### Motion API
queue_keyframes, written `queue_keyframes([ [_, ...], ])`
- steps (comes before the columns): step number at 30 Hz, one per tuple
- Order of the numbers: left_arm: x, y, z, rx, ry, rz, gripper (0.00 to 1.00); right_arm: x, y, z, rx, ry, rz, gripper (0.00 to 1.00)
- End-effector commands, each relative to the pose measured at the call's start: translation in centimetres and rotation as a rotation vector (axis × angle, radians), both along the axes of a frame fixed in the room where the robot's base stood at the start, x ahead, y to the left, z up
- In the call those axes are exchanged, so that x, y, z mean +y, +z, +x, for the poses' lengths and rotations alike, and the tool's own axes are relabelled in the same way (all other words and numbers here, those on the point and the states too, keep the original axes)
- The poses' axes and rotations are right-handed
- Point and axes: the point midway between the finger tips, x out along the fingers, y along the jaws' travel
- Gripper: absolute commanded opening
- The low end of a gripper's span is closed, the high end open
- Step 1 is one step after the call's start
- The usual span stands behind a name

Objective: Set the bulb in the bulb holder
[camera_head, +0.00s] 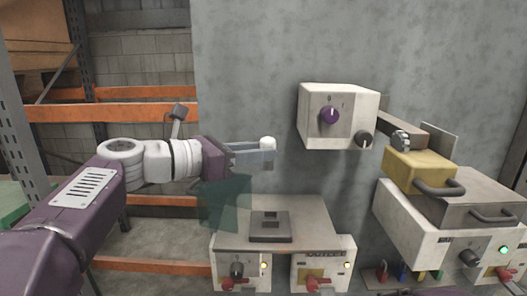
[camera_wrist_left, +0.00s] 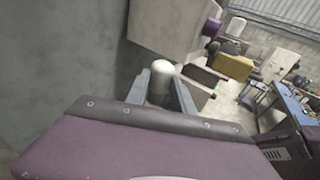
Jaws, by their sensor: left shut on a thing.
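My left gripper (camera_head: 258,152) reaches in from the left and is shut on the white, round-topped bulb (camera_head: 268,143). The bulb is upright and its lower part is hidden by the fingers. In the left wrist view the bulb (camera_wrist_left: 162,72) shows between the two grey fingers of the left gripper (camera_wrist_left: 162,88). A dark square fitting (camera_head: 270,226), which looks like the bulb holder, lies on top of the low grey box. The bulb is in the air above this fitting, clearly apart from it. My right gripper is not in view.
A white control box (camera_head: 338,115) with a purple knob is on the wall, right of the bulb. The low box (camera_head: 315,215) has red switches in front. A yellow block (camera_head: 420,170) with a handle sits on a machine at right. A see-through teal panel (camera_head: 226,200) shows left of the fitting.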

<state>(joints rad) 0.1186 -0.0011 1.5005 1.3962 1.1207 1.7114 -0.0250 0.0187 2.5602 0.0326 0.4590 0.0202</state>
Motion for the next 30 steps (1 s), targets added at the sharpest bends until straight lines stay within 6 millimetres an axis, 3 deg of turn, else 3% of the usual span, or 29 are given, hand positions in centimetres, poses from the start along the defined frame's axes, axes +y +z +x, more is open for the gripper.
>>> queue_keyframes([
  [4,0.0,0.0,-0.2,0.0,0.028,0.0,0.0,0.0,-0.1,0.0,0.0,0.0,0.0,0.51],
  [20,0.0,-5.5,-0.1,0.0,0.027,-0.001,0.0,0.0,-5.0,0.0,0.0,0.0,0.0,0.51],
  [30,0.0,-5.6,-0.1,0.001,0.026,-0.001,0.0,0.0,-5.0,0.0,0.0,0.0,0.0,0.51],
])
